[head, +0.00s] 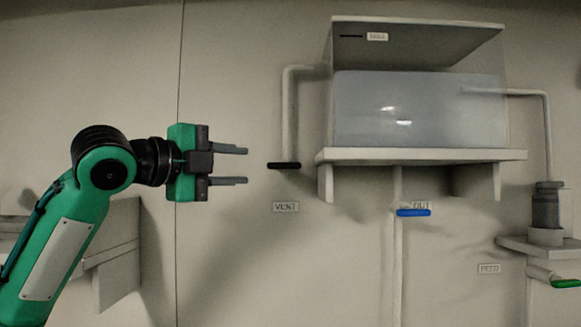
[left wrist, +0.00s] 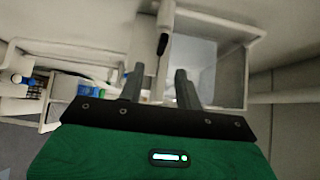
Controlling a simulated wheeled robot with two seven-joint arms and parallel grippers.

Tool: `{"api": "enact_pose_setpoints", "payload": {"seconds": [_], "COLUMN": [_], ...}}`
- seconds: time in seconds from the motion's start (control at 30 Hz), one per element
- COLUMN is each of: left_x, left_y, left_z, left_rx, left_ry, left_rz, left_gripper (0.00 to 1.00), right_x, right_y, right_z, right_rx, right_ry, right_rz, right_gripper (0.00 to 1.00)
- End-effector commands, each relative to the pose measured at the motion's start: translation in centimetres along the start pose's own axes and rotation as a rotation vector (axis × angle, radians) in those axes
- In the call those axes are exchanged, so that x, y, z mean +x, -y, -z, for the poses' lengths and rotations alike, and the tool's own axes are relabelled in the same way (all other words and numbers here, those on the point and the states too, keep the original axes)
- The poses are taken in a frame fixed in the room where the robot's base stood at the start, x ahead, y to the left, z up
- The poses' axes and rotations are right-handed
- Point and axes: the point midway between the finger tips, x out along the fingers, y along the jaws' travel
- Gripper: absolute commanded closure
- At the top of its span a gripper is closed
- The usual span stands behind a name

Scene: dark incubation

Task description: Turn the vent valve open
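The vent valve's black handle (head: 284,165) lies level across the foot of a pale pipe, above the VENT label (head: 286,207). It also shows in the left wrist view (left wrist: 163,44), beyond and between my fingertips. My left gripper (head: 246,166) is open and empty. Its two fingers point right at the handle's height, one above the other, with a gap between their tips and the handle in the head view. My right gripper is in neither view.
A clear tank (head: 420,110) stands on a wall shelf (head: 420,155) right of the vent pipe. A blue handle (head: 413,212) sits below the shelf by the OUT label. A green handle (head: 566,283) is at the lower right. The wall around the vent handle is clear.

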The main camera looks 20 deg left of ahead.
Motion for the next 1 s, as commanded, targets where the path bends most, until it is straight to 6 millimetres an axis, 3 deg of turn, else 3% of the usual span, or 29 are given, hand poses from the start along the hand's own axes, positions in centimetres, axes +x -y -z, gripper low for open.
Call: {"api": "enact_pose_setpoints", "payload": {"seconds": [0.1, 0.23, 0.7, 1.0], "left_x": [0.2, 1.8, 11.2, 13.5], "left_y": [0.6, 0.7, 0.8, 0.5], "left_z": [0.1, 0.1, 0.1, 0.1], "left_rx": [0.007, 0.005, 0.005, 0.005], "left_ry": [-0.001, -0.004, -0.003, -0.002], "left_rz": [0.004, 0.002, 0.002, 0.004], "left_gripper": [0.65, 0.65, 0.65, 0.65], "right_x": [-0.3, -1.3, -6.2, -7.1], "right_y": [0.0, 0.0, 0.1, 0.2], "right_z": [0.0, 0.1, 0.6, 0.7], "right_rx": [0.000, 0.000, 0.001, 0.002], "right_ry": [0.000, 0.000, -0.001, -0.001], "right_rz": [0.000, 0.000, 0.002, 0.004], "right_gripper": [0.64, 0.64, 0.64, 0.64]}}
